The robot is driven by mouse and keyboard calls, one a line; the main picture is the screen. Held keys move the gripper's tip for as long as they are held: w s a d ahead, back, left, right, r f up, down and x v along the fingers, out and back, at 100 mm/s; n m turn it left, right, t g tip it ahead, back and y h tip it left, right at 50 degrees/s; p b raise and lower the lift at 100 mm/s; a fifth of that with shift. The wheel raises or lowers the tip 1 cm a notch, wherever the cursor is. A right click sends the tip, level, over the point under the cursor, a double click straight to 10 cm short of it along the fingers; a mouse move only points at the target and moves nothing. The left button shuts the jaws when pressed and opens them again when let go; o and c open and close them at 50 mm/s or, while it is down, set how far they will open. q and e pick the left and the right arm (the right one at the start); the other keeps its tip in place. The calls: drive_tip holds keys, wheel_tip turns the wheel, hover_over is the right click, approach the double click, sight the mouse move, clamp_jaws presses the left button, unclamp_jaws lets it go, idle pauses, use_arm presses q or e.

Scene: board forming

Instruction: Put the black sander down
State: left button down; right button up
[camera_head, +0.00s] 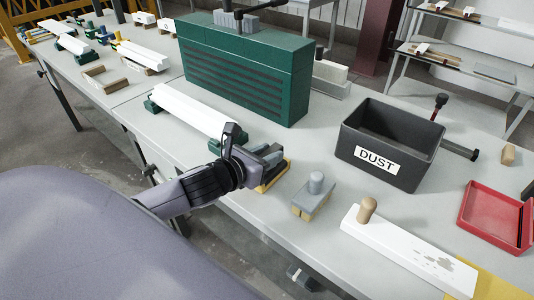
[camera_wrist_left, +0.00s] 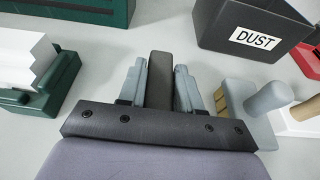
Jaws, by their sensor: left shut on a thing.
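My left gripper (camera_head: 264,158) is shut on the black sander, low over the grey table. In the left wrist view, the sander's dark grip (camera_wrist_left: 160,80) stands between the two grey fingers of my left gripper (camera_wrist_left: 161,82). In the head view, the sander's tan-yellow base (camera_head: 275,178) shows below the fingers. It is at or just above the tabletop; I cannot tell if it touches. The gripper hides much of the sander. My right gripper is not in view.
A grey sander (camera_head: 312,196) stands close on the right. Beyond are a black DUST bin (camera_head: 370,174), a white board (camera_head: 400,248) with a wooden knob, and a red tray (camera_head: 492,214). A white profiled piece on green supports (camera_head: 218,125) and a green unit (camera_head: 250,70) lie behind.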

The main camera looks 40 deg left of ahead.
use_arm(q)
drive_tip(key=shift+f, duration=0.15)
drive_tip(key=c, duration=0.8)
unclamp_jaws()
drive_tip(key=shift+s, duration=0.1)
drive_tip(key=shift+b+v, duration=0.5)
drive_tip(key=shift+v, duration=5.45)
drive_tip(key=shift+r, duration=0.25)
drive_tip(key=shift+f, duration=0.1)
